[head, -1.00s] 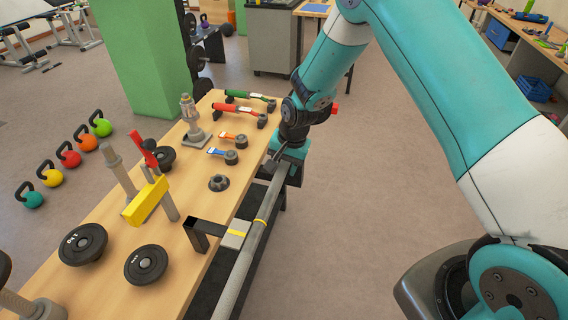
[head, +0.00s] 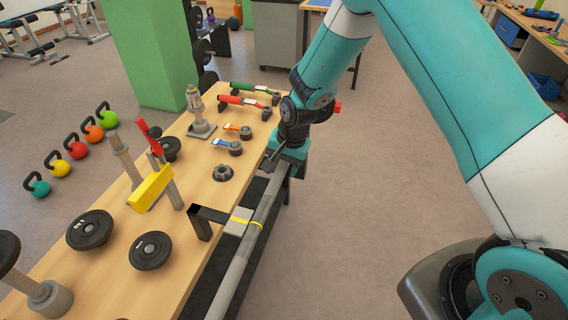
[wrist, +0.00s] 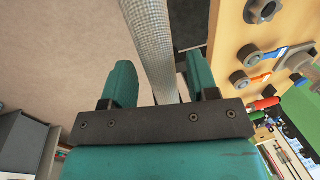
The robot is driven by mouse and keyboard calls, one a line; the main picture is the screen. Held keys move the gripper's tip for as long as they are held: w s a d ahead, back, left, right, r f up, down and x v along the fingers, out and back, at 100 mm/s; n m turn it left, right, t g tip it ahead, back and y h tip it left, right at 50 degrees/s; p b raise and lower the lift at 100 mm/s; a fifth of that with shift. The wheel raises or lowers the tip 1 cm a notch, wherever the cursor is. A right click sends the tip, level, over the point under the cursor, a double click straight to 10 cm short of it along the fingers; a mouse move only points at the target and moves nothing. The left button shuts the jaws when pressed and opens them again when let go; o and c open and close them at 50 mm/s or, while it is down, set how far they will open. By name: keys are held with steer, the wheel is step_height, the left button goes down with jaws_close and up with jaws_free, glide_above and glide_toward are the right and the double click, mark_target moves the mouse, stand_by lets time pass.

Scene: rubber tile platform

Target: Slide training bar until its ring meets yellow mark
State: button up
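The training bar (head: 236,278) is a long grey rod beside the bench's right edge. In the head view its yellow ring (head: 257,225) sits right beside the yellow mark (head: 238,220) on the grey block, and the two look lined up. My gripper (head: 287,158) is at the bar's far end, shut on it. In the wrist view the bar (wrist: 150,45) runs between the two teal fingers of my gripper (wrist: 160,80); the contact itself is not clearly visible.
A black bracket (head: 201,226) carries the block at the edge of the wooden bench (head: 175,270). Weight plates (head: 151,250), a yellow-padded stand (head: 150,188) and small tools stand on the bench. Kettlebells (head: 76,147) line the floor at left. Floor right of the bar is clear.

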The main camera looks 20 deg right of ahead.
step_height(320, 180, up, 17)
steer(key=s+d+b, duration=0.2)
steer(key=b, duration=0.1)
steer(key=shift+d, duration=0.3)
stand_by(0.4)
steer(key=s+a+r+n, duration=0.1)
steer(key=s+n, duration=0.3)
steer(key=s, duration=0.5)
steer(key=s+a+r+n+y, duration=0.1)
steer(key=s+a+r+n, duration=0.1)
steer(key=s+n, duration=0.3)
steer(key=s+a+r+n+g+y, duration=0.1)
steer(key=s+r+n, duration=0.3)
steer(key=s, duration=0.9)
steer(key=shift+a+n, duration=0.65)
steer(key=shift+n, duration=0.05)
steer(key=shift+w, duration=0.1)
steer(key=shift+c, duration=1.2)
